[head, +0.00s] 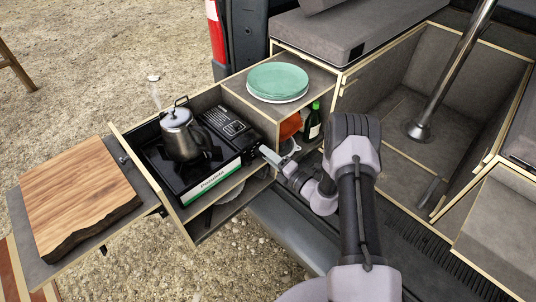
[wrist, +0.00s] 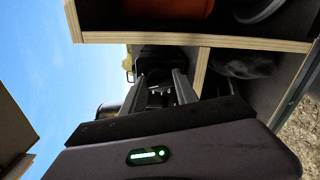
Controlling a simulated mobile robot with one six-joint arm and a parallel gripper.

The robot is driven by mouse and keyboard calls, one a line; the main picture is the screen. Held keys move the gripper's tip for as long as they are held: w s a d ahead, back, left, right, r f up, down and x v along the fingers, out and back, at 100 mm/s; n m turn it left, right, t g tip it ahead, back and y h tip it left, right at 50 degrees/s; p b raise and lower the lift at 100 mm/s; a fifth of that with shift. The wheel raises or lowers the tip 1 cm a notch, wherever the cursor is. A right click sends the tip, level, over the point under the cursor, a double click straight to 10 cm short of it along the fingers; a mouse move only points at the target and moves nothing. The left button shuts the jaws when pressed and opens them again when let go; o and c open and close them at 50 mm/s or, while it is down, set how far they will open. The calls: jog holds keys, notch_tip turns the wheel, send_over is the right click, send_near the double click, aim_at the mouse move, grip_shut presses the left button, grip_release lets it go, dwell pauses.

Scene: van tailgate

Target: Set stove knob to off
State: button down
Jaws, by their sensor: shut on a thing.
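The black camping stove (head: 228,124) with a green and white front strip sits in the pulled-out drawer in the head view. A steel kettle (head: 180,135) stands upright on its burner, with white steam at its spout. My gripper (head: 265,152) reaches to the right end of the stove's front, where the knob is. It is shut on the stove knob, which the fingers hide, so its setting cannot be read. In the wrist view, the two dark fingers of my gripper (wrist: 160,90) point at the dark stove end.
Green plates (head: 278,81) are stacked on the cabinet top. A dark bottle (head: 313,121) and an orange item (head: 289,126) sit on the shelf near my arm. A wooden board (head: 78,195) lies left of the drawer. The cabinet panel edge (wrist: 200,40) runs close by my gripper.

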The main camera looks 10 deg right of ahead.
jog(key=shift+m, duration=1.6)
jog(key=c, duration=0.9)
grip_release()
jog(key=shift+c, duration=0.2)
jog(key=p+v, duration=0.3)
jog(key=v, duration=1.4)
jog(key=shift+s+p, duration=0.25)
jog(key=shift+p, duration=0.05)
jog(key=shift+d, duration=0.1)
